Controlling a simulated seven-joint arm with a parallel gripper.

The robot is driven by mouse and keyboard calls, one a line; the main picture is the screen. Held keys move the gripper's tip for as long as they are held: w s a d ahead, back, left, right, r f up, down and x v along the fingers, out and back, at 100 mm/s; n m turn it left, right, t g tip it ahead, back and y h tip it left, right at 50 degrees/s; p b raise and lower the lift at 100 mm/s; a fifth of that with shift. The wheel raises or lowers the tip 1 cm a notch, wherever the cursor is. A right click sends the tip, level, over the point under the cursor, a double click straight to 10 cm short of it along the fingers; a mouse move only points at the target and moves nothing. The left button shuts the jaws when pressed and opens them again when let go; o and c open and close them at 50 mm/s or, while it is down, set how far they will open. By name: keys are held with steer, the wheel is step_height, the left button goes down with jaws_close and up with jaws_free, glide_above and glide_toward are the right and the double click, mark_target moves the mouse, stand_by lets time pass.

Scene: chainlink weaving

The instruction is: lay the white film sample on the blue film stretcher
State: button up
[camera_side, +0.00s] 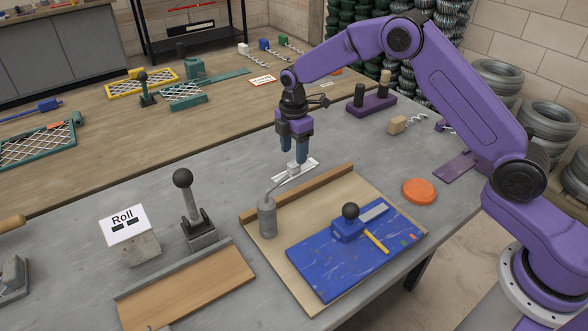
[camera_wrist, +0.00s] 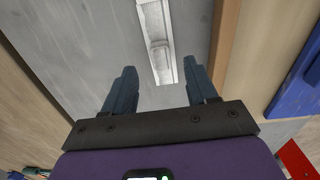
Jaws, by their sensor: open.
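The white film sample (camera_side: 309,165) is a narrow pale strip on the grey table, just behind the wooden rail, with a small white block on it. It also shows in the wrist view (camera_wrist: 153,18), running up between my fingers. My gripper (camera_side: 294,158) is open, pointing down just above the strip and block; the wrist view shows its fingers (camera_wrist: 160,78) either side of the strip, apparently clear of it. The blue film stretcher (camera_side: 315,259) lies on a pale wooden board, with a black-knobbed blue clamp and yellow bar. A blue edge shows in the wrist view (camera_wrist: 300,88).
A grey canister (camera_side: 267,217) with a bent rod stands on the board, the rod reaching toward the strip. The wooden rail (camera_side: 300,193) lies between strip and stretcher. A black-knobbed lever (camera_side: 188,205), "Roll" block (camera_side: 130,240) and orange disc (camera_side: 419,191) stand around.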

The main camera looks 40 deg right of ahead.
mark_target(294, 163)
step_height(294, 163, down, 5)
steer(key=shift+s, duration=0.1)
stand_by(0.3)
steer(key=c, duration=1)
